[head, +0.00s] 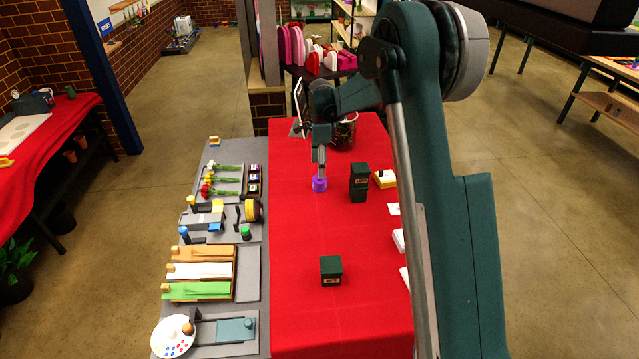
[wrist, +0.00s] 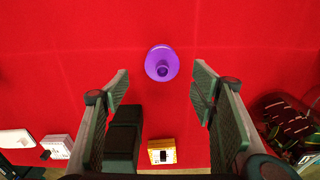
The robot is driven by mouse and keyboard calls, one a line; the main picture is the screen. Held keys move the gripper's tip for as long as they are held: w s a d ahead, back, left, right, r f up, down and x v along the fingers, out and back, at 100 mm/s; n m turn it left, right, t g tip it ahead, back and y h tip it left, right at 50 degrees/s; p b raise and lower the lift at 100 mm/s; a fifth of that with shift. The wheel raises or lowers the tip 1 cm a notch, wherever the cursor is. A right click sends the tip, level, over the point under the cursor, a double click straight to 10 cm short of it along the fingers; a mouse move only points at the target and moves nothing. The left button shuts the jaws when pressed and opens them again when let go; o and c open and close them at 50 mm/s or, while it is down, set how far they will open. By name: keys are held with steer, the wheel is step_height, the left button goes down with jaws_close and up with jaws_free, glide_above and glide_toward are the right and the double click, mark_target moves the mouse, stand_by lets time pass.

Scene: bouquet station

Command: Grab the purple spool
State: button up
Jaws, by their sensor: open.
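The purple spool (head: 319,184) stands on the red cloth in the head view, just below my gripper (head: 320,152). In the wrist view the spool (wrist: 162,63) is seen from above, with a round purple rim and a darker centre. My gripper (wrist: 160,88) is open there, with one finger on each side. The spool lies a little beyond the fingertips, roughly midway between them, and nothing is held. The fingers do not appear to touch it.
A tall dark green box (head: 359,182) stands right of the spool, near a yellow-and-white box (head: 386,179). Another dark green box (head: 331,270) is nearer the front. A dark patterned pot (head: 345,131) stands behind. Flowers and rolls lie on the grey strip (head: 252,287) at left.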

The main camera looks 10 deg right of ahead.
mark_target(320, 182)
steer(key=shift+w+a+f, duration=0.1)
steer(key=shift+w+f, duration=0.25)
steer(key=shift+f, duration=0.15)
steer(key=shift+f, duration=0.1)
steer(key=shift+f, duration=1.2)
steer(key=shift+f, duration=0.1)
steer(key=shift+s+f+p, duration=0.1)
steer(key=shift+f+p, duration=0.2)
steer(key=shift+f, duration=2.2)
steer(key=shift+c, duration=0.7)
steer(key=c, duration=0.8)
